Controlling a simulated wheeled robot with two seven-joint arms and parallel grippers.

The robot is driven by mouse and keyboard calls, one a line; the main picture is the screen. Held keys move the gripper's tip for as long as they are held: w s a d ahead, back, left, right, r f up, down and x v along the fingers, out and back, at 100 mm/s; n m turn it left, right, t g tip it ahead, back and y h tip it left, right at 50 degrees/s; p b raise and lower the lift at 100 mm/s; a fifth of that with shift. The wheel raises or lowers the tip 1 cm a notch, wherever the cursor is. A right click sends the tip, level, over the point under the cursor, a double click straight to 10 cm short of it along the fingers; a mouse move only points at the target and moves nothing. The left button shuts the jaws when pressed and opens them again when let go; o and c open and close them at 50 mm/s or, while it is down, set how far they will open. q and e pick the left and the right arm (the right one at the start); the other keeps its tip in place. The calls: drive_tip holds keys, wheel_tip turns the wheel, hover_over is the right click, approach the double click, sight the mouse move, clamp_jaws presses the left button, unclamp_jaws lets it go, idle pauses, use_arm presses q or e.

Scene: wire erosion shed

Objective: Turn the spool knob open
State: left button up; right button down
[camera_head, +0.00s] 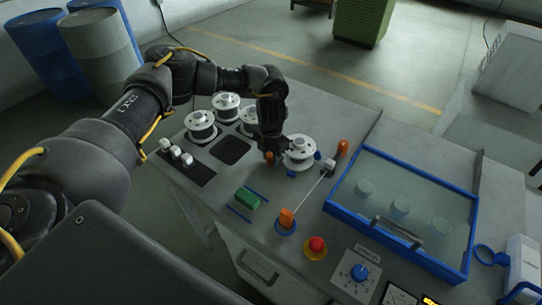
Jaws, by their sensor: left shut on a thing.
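My left gripper (271,150) reaches down beside a white spool (299,148) on the grey bench. It is shut on a small orange knob (269,158) at its fingertips, just left of that spool. The gripper hides part of the knob, and I cannot make out its turn angle. My right gripper is not in view.
An orange handle on a blue base (287,217), a red button (317,244) and a blue dial (359,272) sit nearer. A blue-framed clear cover (405,205) stands right. Several white spools (201,124) stand left.

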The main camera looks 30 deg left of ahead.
use_arm(q)
drive_tip(key=n, duration=0.4)
drive_tip(key=n+p, duration=0.1)
drive_tip(key=n, duration=0.4)
drive_tip(key=shift+r+p, duration=0.1)
drive_tip(key=shift+p, duration=0.25)
drive_tip(key=n+p, duration=0.2)
drive_tip(key=n, duration=0.3)
drive_tip(key=shift+r+p, duration=0.1)
drive_tip(key=shift+p, duration=0.25)
drive_tip(key=shift+w+n+p, duration=0.1)
drive_tip(key=shift+n+p, duration=0.8)
drive_tip(key=shift+n, duration=0.8)
drive_tip(key=o, duration=1)
drive_tip(key=shift+c, duration=0.2)
drive_tip(key=shift+f, duration=0.2)
drive_tip(key=shift+r, duration=0.15)
